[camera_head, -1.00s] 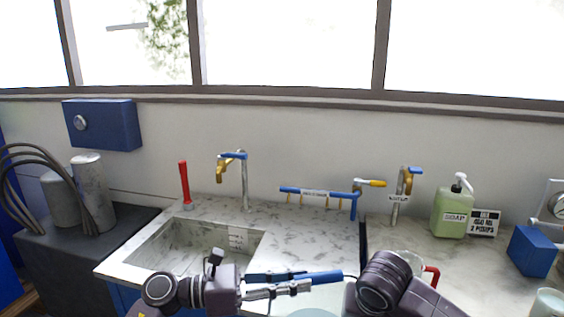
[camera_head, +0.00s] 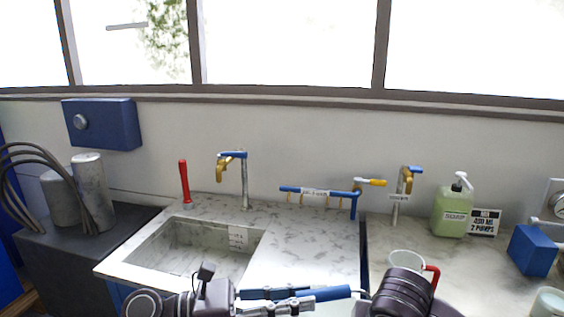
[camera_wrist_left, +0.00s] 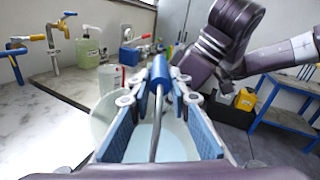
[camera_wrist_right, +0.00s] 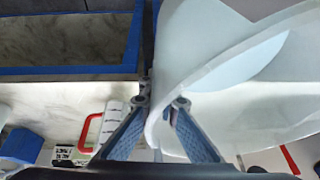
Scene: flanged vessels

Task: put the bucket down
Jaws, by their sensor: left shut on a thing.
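The bucket is pale and translucent with bluish liquid inside (camera_wrist_left: 155,142); its curved wall also fills much of the right wrist view (camera_wrist_right: 225,60). Its wire bail has a blue grip (camera_head: 330,293), also in the left wrist view (camera_wrist_left: 159,72). My left gripper (camera_wrist_left: 159,90) is shut on this grip, above the bucket's opening. My right gripper (camera_wrist_right: 162,103) has the bucket's rim between its fingers and looks shut on it. In the head view the bucket's body is below the frame, and my right gripper is hidden behind its arm.
A sink basin (camera_head: 190,250) is set in the marbled counter (camera_head: 310,240). A clear pitcher with a red handle (camera_head: 407,263) stands behind my right arm. A green soap bottle (camera_head: 453,212) and a blue box (camera_head: 532,250) stand at right. A blue stand (camera_wrist_left: 285,105) is on the floor side.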

